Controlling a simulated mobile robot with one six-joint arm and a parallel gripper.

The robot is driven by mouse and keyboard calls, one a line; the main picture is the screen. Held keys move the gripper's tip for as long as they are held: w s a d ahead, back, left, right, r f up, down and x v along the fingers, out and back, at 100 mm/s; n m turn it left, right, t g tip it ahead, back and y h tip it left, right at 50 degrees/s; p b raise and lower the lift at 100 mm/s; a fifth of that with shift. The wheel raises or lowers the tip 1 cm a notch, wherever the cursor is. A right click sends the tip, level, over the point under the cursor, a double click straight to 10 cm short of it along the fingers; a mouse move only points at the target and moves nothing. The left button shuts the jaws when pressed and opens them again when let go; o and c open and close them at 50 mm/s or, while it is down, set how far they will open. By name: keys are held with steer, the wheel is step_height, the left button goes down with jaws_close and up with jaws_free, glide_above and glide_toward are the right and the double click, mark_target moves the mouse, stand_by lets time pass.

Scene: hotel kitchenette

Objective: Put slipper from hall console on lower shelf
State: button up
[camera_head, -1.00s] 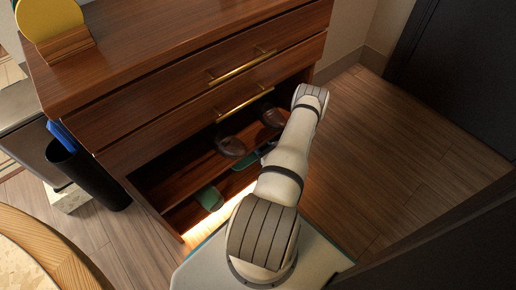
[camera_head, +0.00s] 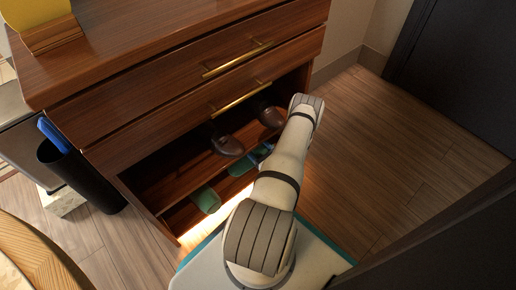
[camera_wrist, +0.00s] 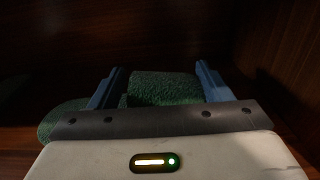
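A green slipper (camera_head: 241,168) rests on the lower shelf (camera_head: 180,222) of the wooden console. In the wrist view this slipper (camera_wrist: 165,88) lies ahead, between the two blue fingers. A matching green slipper (camera_head: 206,200) lies to its left on the same shelf; its rounded end also shows in the wrist view (camera_wrist: 62,120). My gripper (camera_wrist: 158,86) is inside the lower opening with its fingers spread apart. A dark gap shows between the left finger and the slipper; the right finger is very close to it. In the head view my arm hides most of the gripper (camera_head: 262,153).
Dark shoes (camera_head: 228,145) sit on the shelf above. Two drawers with brass handles (camera_head: 238,98) overhang the opening. A black bin (camera_head: 88,180) with something blue stands left. A round wooden table (camera_head: 35,250) is at lower left. Floor right of the console is clear.

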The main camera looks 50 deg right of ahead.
steer(key=shift+r, duration=0.1)
steer(key=shift+s, duration=0.35)
steer(key=s+a+p, duration=0.1)
steer(key=s+p, duration=0.2)
steer(key=s, duration=0.8)
steer(key=shift+s+a+p, duration=0.15)
steer(key=shift+p, duration=0.2)
